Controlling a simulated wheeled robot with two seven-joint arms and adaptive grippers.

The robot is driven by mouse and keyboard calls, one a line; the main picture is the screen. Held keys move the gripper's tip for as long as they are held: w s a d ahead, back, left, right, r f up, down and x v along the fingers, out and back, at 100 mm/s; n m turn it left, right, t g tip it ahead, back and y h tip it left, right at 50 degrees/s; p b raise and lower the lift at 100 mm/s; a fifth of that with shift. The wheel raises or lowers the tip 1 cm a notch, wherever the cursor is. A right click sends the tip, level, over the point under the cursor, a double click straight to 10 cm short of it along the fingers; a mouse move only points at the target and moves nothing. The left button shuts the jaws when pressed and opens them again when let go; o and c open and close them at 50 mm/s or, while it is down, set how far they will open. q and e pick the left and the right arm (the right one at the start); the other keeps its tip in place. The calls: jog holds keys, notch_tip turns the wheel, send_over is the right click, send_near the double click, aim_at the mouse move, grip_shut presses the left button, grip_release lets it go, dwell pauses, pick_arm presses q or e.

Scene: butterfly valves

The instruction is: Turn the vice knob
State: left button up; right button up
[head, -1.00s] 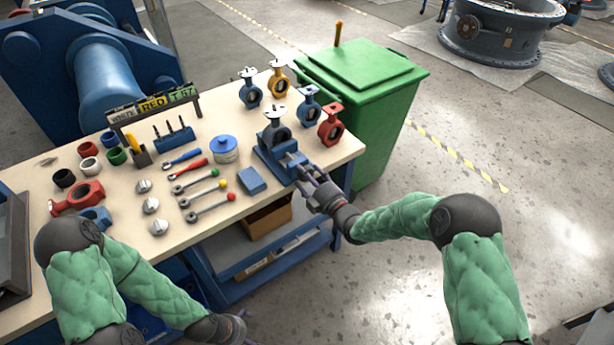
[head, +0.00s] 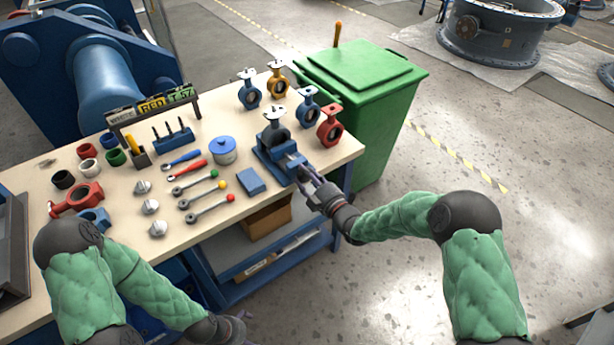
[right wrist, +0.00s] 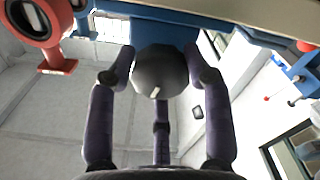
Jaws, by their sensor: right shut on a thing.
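The blue vice (head: 276,152) sits at the right front edge of the table, with a grey valve body (head: 274,130) in it. The vice knob (right wrist: 160,72) is a dark round piece in the right wrist view. My right gripper (head: 306,174) is at the front of the vice, and its fingers (right wrist: 160,78) are closed around the knob from both sides. The knob is mostly hidden by the fingers in the head view. My left gripper (head: 240,325) is low at the bottom of the head view, away from the table top, and its fingers are barely visible.
Red (head: 329,124), blue (head: 308,106) and yellow (head: 278,84) valves stand behind the vice. A green bin (head: 370,90) is beside the table's right end. Wrenches, a blue block (head: 251,181) and a blue pot (head: 223,151) lie left of the vice.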

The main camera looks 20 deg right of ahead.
jog(key=m, duration=0.4)
jog(key=shift+a+m, duration=0.1)
jog(key=shift+m, duration=0.2)
jog(key=m, duration=0.5)
jog(key=shift+r, duration=0.1)
jog(key=m+p, duration=0.1)
jog(key=m, duration=0.4)
jog(key=shift+r, duration=0.1)
jog(key=m, duration=0.3)
jog(key=m+p, duration=0.1)
jog(key=shift+w+d+m, duration=0.15)
jog(key=shift+d+m, duration=0.1)
jog(key=shift+m, duration=0.05)
jog(key=m+p, duration=0.1)
jog(key=m, duration=0.3)
jog(key=shift+d+r, duration=0.1)
jog(key=m+p, duration=0.2)
jog(key=m, duration=0.3)
jog(key=m+p, duration=0.2)
jog(key=m, duration=0.3)
jog(key=shift+f+m+p, duration=0.15)
jog(key=shift+m+p, duration=0.2)
jog(key=shift+m, duration=0.75)
jog(key=shift+f+m+p, duration=0.15)
jog(key=shift+m+p, duration=0.15)
jog(key=shift+m, duration=0.8)
jog(key=shift+f, duration=0.1)
